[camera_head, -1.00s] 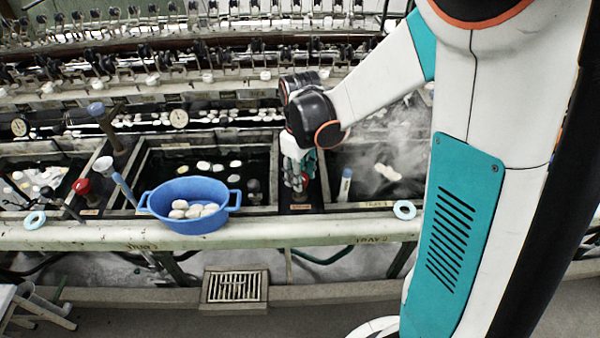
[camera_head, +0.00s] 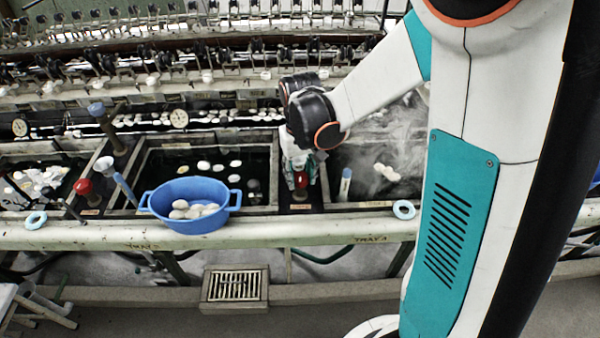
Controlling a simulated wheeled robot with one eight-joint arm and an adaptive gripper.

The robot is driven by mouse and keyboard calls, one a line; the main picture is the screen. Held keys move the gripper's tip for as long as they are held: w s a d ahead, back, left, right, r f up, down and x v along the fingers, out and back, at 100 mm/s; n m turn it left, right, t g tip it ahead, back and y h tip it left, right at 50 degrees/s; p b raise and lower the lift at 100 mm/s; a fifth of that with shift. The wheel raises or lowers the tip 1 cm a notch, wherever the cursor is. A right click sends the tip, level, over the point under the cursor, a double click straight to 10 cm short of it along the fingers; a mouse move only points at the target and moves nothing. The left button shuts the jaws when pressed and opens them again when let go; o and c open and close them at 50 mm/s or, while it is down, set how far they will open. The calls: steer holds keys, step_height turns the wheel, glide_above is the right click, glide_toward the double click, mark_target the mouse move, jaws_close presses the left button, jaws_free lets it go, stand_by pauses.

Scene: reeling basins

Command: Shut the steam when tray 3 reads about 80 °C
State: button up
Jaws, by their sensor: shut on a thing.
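My gripper (camera_head: 301,172) points down between the middle basin and the right basin, shut on a red valve knob (camera_head: 301,181). Its fingers are small and partly hidden by my wrist. Steam (camera_head: 398,140) rises over the right basin (camera_head: 335,206), where a few pale cocoons (camera_head: 386,172) float. A blue-capped white stick (camera_head: 345,184) stands in that basin's near left corner.
A blue tub (camera_head: 190,222) of cocoons sits at the front edge of the middle basin. Another red knob (camera_head: 83,187) stands left of it. Pale blue rings (camera_head: 404,209) lie on the front rail (camera_head: 300,233). Reeling machinery fills the back. A drain grate (camera_head: 234,286) is in the floor.

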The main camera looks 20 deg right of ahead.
mark_target(300, 176)
stand_by(0.4)
steer(key=o, duration=1)
steer(key=shift+o, duration=0.2)
step_height(300, 176, up, 12)
